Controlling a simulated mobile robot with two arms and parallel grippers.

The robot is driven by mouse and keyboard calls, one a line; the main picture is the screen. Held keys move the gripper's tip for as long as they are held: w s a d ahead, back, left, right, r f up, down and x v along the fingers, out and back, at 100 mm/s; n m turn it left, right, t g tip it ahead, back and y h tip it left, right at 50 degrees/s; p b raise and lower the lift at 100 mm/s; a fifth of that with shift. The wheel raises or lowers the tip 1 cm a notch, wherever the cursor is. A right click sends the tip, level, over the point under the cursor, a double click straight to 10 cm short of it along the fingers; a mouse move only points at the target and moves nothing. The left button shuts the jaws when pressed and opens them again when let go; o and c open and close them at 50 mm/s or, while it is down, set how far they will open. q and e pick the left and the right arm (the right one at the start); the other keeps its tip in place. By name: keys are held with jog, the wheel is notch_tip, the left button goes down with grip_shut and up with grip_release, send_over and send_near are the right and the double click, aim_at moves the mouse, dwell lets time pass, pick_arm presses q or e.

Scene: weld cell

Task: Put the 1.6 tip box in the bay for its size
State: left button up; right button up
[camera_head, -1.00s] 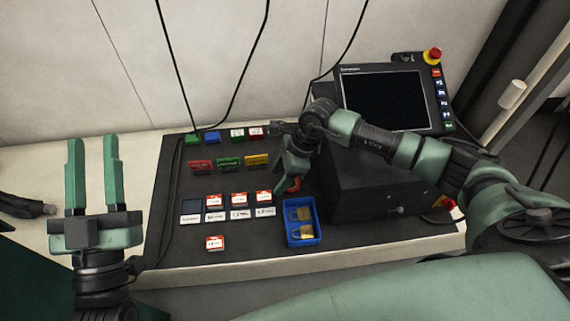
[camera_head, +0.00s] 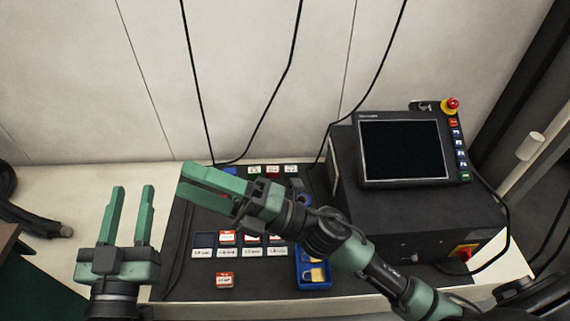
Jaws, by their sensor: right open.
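A red-and-white tip box (camera_head: 225,279) lies alone on the dark mat in front of the row of bays; its print is too small to read. White size labels (camera_head: 203,253) sit in front of the bays. My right gripper (camera_head: 187,182) is open and empty, pointing left above the back of the mat. My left gripper (camera_head: 133,188) is open and empty, pointing up at the left, beside the mat.
A blue tray (camera_head: 313,283) with brass-coloured padlock-like items stands right of the bays, partly behind my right arm. A black machine with a screen (camera_head: 404,150) stands at the right. Coloured cards (camera_head: 273,171) stand at the back. Cables hang against the wall.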

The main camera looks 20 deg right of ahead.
jog(key=w+d+f+m+t+h, duration=0.1)
jog(key=d+m+t+h, duration=0.4)
jog(key=m, duration=0.9)
jog(key=w+d+f+m+t+h, duration=0.1)
jog(key=d+m+t+h, duration=0.3)
jog(key=d+m+h, duration=0.6)
jog(key=m, duration=0.5)
jog(key=shift+f+t+h, duration=0.3)
jog(key=shift+f+t, duration=0.05)
jog(key=shift+t, duration=0.05)
